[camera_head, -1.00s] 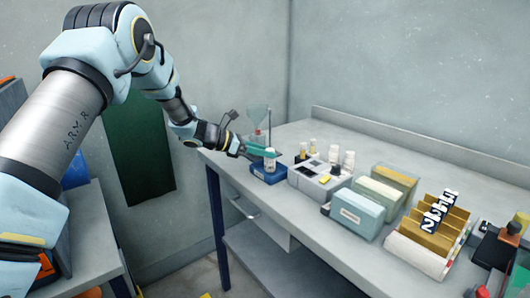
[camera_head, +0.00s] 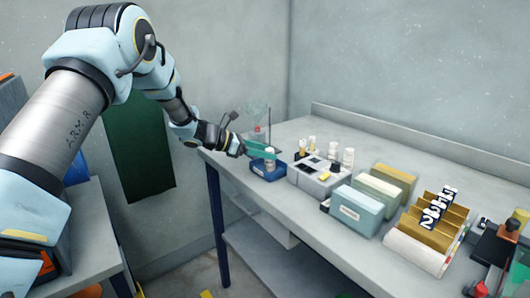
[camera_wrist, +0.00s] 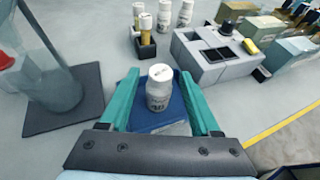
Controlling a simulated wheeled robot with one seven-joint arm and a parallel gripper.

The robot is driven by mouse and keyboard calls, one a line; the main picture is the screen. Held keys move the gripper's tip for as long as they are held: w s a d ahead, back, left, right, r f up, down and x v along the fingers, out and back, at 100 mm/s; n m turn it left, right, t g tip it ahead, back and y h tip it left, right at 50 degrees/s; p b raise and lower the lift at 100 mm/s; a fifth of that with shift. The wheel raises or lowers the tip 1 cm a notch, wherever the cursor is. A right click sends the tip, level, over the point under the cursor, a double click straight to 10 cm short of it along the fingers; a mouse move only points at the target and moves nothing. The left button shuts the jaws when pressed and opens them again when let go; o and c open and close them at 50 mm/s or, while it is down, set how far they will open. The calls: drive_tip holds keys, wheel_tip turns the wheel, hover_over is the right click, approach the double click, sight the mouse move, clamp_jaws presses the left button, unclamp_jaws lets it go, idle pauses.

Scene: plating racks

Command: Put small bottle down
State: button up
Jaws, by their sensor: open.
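The small bottle (camera_wrist: 159,88) is white with a grey printed label. In the wrist view it stands upright on a blue tray-like base (camera_wrist: 178,113). In the head view the bottle (camera_head: 270,156) stands on the blue base (camera_head: 267,174) near the table's left end. My gripper (camera_wrist: 161,82) has green fingers, one on each side of the bottle. The fingers are open, with gaps showing between them and the bottle. In the head view my gripper (camera_head: 263,149) reaches in from the left at the bottle's height.
A grey block device (camera_wrist: 210,55) stands close right of the blue base. White bottles (camera_wrist: 164,15) stand beyond it. A clear vessel with a red part (camera_wrist: 50,82) stands on a dark mat at left. File boxes (camera_head: 357,208) stand farther right.

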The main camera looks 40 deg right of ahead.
drive_tip(key=b+v, duration=0.3)
drive_tip(key=v, duration=0.9)
drive_tip(key=shift+r, duration=0.2)
drive_tip(key=s+a+f+m+t+y, duration=0.2)
drive_tip(key=s+a+m+y, duration=0.1)
drive_tip(key=a, duration=1.3)
drive_tip(key=s+a+f+m+t+y, duration=0.2)
drive_tip(key=a+m+y, duration=0.3)
drive_tip(key=a, duration=1.1)
drive_tip(key=s+a+f+m+t+y, duration=0.1)
drive_tip(key=s+a+m+t+y, duration=0.2)
drive_tip(key=a, duration=1.3)
drive_tip(key=m+y, duration=0.1)
drive_tip(key=m, duration=0.2)
drive_tip(key=shift+s+a+f+t, duration=0.3)
drive_tip(key=shift+s+f, duration=0.05)
drive_tip(key=shift+f, duration=0.05)
